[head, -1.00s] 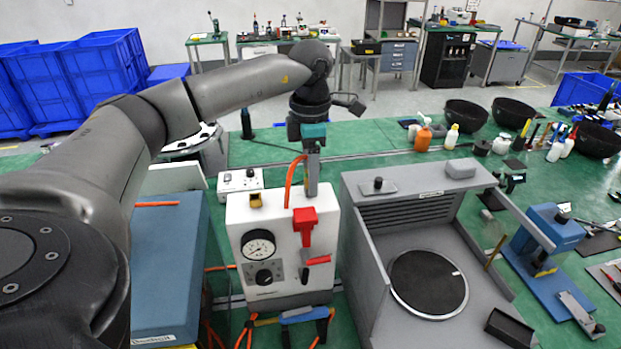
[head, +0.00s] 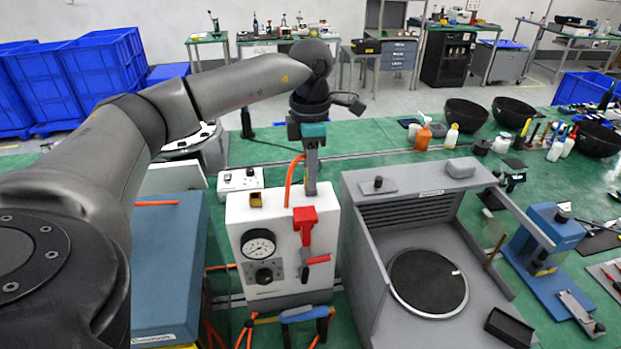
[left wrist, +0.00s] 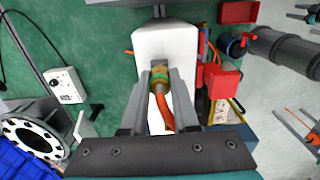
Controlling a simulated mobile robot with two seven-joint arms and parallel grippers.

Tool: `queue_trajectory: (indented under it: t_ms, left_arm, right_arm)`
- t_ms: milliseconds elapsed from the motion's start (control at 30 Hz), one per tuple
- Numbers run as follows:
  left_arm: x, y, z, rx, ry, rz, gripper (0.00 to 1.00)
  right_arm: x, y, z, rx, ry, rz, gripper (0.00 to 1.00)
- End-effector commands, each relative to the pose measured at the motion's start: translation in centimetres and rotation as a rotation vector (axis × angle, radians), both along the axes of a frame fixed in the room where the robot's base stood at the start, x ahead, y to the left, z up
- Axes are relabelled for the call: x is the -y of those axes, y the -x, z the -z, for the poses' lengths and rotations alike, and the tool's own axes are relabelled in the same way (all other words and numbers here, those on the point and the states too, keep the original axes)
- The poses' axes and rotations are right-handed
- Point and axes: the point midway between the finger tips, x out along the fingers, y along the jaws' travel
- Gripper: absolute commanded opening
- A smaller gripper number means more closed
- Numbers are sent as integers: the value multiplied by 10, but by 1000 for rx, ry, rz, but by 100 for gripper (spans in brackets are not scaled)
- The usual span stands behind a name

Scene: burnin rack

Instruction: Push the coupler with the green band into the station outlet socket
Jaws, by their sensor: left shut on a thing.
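The station is a white box (head: 250,222) with a round gauge, a black knob and a red lever (head: 306,228). It also shows in the left wrist view (left wrist: 165,40). My left gripper (head: 311,188) points down at the station's back edge, behind the red lever. In the left wrist view its two fingers (left wrist: 160,88) are shut on the coupler with the green band (left wrist: 159,76). An orange hose (left wrist: 166,117) runs from the coupler. The coupler's far end lies against or close to the white box; I cannot tell how deep it sits in the outlet socket, which is hidden.
A blue box (head: 165,265) stands close to the station's left, and a grey open-fronted unit (head: 372,268) to its right. A small white control box (head: 240,180) sits behind. Bottles and black bowls (head: 466,113) are at the back right.

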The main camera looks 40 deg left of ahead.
Motion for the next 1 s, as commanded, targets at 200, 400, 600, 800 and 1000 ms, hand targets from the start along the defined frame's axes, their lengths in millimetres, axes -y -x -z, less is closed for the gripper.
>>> queue_trajectory:
  t_ms: [200,400,600,800,1000]
  left_arm:
    - [0,0,0,0,0,0,0]
    - [0,0,0,0,0,0,0]
    - [0,0,0,0,0,0,0]
    - [0,0,-1,0,0,0,0]
    - [0,0,-7,1,1,0,0]
  right_arm:
    - [0,0,0,0,0,0,50]
    - [0,0,0,0,0,0,50]
    - [0,0,0,0,0,0,50]
    - [0,0,-1,0,0,0,50]
    - [0,0,-6,0,-1,0,50]
